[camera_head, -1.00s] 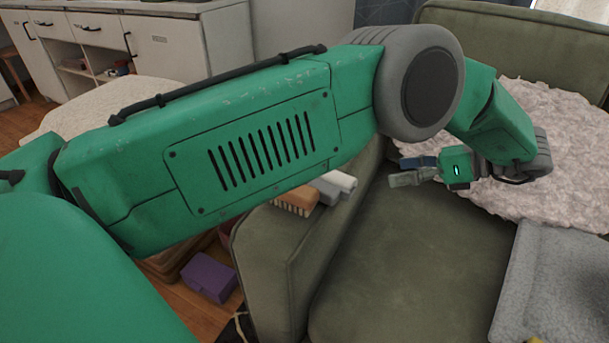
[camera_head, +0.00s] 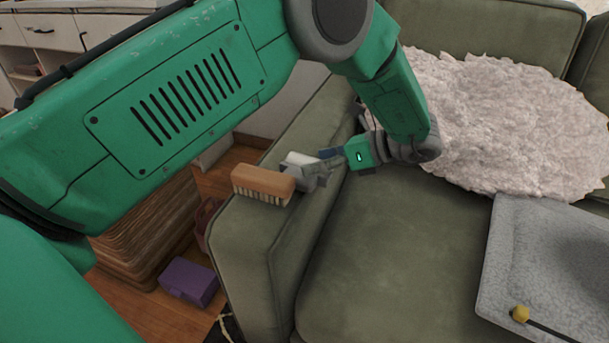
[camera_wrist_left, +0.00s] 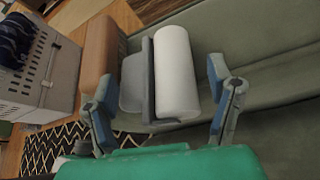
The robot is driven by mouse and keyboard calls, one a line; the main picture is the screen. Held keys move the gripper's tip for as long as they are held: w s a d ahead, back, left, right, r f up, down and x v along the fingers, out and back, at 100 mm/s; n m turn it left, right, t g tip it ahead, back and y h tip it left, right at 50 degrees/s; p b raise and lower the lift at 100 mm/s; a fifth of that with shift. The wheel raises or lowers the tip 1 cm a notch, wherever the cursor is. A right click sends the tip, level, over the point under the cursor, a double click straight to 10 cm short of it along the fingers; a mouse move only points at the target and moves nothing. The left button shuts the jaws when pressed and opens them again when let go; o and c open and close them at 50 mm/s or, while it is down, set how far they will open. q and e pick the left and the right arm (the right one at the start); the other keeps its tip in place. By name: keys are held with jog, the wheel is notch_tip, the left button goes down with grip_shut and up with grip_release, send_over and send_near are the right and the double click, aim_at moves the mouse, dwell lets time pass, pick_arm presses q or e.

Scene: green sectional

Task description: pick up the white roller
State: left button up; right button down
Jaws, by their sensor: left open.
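The white roller (camera_wrist_left: 175,70) lies on the green sofa's armrest (camera_head: 243,240), joined to a grey part (camera_wrist_left: 138,80) along its side. In the head view the roller (camera_head: 299,159) is partly hidden behind my left gripper (camera_head: 322,168). My left gripper is open, and in the left wrist view its fingers (camera_wrist_left: 163,112) stand on either side of the roller and its grey part, with the roller ahead between them. I cannot tell whether they touch it. My right gripper is not in view.
A wooden brush (camera_head: 263,183) lies on the armrest just left of the roller, close to one finger. A purple box (camera_head: 188,282) sits on the floor. A fluffy throw (camera_head: 510,120) and a grey cushion (camera_head: 560,260) lie on the sofa. The near seat is clear.

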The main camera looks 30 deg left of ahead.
pick_arm(q)
jog(key=shift+s+a+f, duration=0.25)
jog(key=shift+a+f, duration=0.05)
jog(key=shift+f, duration=0.05)
jog(key=shift+a, duration=0.25)
jog(key=shift+c, duration=0.3)
jog(key=shift+a, duration=0.15)
jog(key=c, duration=1.2)
jog(key=shift+s+d+f, duration=0.1)
jog(key=shift+d+f, duration=0.05)
jog(key=shift+d, duration=0.05)
jog(key=shift+c, duration=0.7)
